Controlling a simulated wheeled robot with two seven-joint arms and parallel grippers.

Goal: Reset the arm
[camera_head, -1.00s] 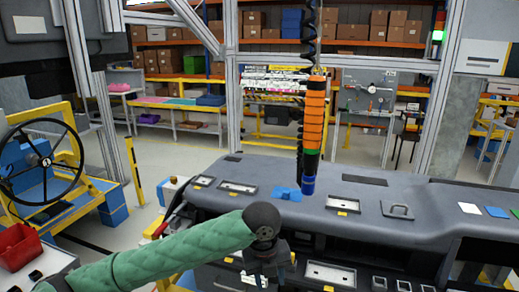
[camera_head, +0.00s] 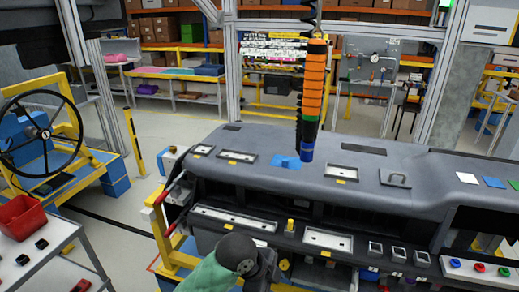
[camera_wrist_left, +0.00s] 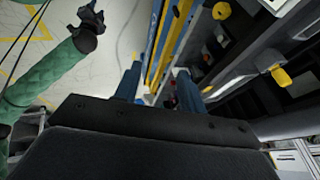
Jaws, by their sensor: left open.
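My left arm, in a green sleeve, comes in at the bottom of the head view. Its black left gripper (camera_head: 262,272) is in front of the near side of the dark dashboard module (camera_head: 400,172), partly cut by the frame edge. In the left wrist view its two blue-grey fingers (camera_wrist_left: 156,86) are apart with nothing between them. Another green-sleeved arm of mine, seemingly the right, shows at the left of that view with a black end (camera_wrist_left: 88,24). I cannot tell its jaw state. It is not in the head view.
An orange and black hanging tool (camera_head: 311,95) hangs over the dashboard by a blue pad (camera_head: 285,162). A yellow knob (camera_head: 290,226) is on the module's front. A steering wheel stand (camera_head: 40,134) and a red bin (camera_head: 20,215) are at left. Open floor lies between.

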